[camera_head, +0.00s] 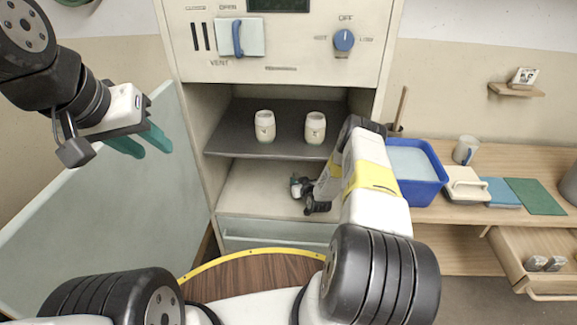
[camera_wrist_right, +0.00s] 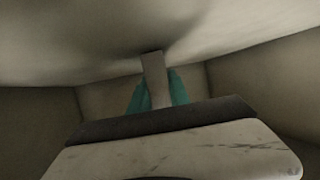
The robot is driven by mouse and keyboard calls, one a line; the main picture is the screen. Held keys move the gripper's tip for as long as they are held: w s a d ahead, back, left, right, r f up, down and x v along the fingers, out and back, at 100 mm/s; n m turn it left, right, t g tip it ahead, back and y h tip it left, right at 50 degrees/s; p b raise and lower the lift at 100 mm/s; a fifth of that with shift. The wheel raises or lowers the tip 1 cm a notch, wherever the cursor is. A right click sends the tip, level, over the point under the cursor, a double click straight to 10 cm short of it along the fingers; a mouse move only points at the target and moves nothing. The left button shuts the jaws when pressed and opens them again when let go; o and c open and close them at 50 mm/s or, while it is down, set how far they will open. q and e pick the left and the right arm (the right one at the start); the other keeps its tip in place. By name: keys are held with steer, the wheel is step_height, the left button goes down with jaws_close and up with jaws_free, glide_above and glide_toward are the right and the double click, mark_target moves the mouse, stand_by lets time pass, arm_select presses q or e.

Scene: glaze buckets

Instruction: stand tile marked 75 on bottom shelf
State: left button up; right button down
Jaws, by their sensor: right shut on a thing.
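My right arm reaches into the lower compartment of the kiln, over the pale bottom shelf (camera_head: 250,190). The right gripper (camera_head: 299,187) is small and partly hidden by my arm in the head view. In the right wrist view its teal fingers (camera_wrist_right: 156,92) are shut on a narrow pale piece (camera_wrist_right: 154,72), seen nearly edge-on, which looks like a tile. No marking such as 75 can be read on it. Whether it touches the shelf I cannot tell. My left gripper (camera_head: 142,142) is open and empty, left of the kiln beside the pale open door.
Two cream jars (camera_head: 265,126) (camera_head: 315,127) stand on the dark upper shelf (camera_head: 230,142) above my right gripper. A blue tub (camera_head: 428,190) and a mug (camera_head: 465,150) stand on the wooden bench right of the kiln. A drawer (camera_head: 545,281) below is open.

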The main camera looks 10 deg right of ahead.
steer(key=shift+f, duration=0.2)
steer(key=shift+f, duration=0.15)
steer(key=c, duration=1.2)
jaws_free()
steer(key=shift+c, duration=0.2)
steer(key=shift+r, duration=0.2)
steer(key=v, duration=1.2)
